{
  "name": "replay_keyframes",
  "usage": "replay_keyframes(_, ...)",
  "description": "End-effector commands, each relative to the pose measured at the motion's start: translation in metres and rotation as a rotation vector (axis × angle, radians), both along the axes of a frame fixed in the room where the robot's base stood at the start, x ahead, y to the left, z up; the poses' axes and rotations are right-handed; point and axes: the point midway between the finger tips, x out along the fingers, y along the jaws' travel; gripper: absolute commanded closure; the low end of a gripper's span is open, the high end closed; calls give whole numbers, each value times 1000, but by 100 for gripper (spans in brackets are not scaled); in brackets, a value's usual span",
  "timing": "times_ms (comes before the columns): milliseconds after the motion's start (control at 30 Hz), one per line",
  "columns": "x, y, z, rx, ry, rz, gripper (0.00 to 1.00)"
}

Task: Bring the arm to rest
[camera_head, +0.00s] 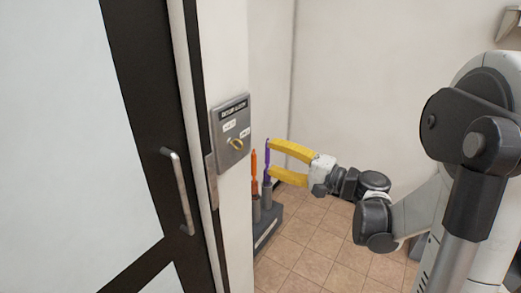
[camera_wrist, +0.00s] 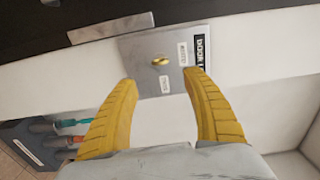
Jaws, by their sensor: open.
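My gripper (camera_head: 271,161) has two yellow fingers, spread apart with nothing between them. It is stretched out to the left, in front of the wall by the door. In the wrist view my gripper (camera_wrist: 160,77) points at a grey wall plate (camera_wrist: 146,92) with a brass knob or key (camera_wrist: 160,61) in its middle. The plate also shows in the head view (camera_head: 231,118), left of the fingers; its small labels are hard to read. The arm is extended, with its upper part at the right of the head view.
A dark-framed glass door with a metal handle (camera_head: 181,190) stands at the left. A grey rack (camera_head: 267,233) beside the door post holds upright tools, including an orange one (camera_head: 254,168) and a purple one (camera_head: 267,158) near my fingers. Tiled floor (camera_head: 320,235) lies below the arm.

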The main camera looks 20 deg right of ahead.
Motion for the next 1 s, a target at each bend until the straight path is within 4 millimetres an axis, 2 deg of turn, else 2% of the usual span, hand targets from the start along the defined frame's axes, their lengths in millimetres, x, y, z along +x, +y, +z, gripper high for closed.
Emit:
replay_keyframes(167,0,4,-1,-10,7,4,42)
replay_keyframes(267,-5,22,-7,-76,48,23,42)
replay_keyframes(333,-13,44,-17,-169,100,46,42)
replay_keyframes(433,-38,77,-38,-365,188,91,42)
replay_keyframes(500,-61,95,-54,-525,240,123,42)
replay_keyframes(600,-99,107,-74,-761,290,166,42)
replay_keyframes(700,-136,106,-89,-1001,310,200,42)
replay_keyframes(800,-166,96,-97,-1215,306,223,42)
replay_keyframes(900,-186,85,-100,-1380,287,237,42)
replay_keyframes(1000,-197,76,-100,-1486,269,243,42)
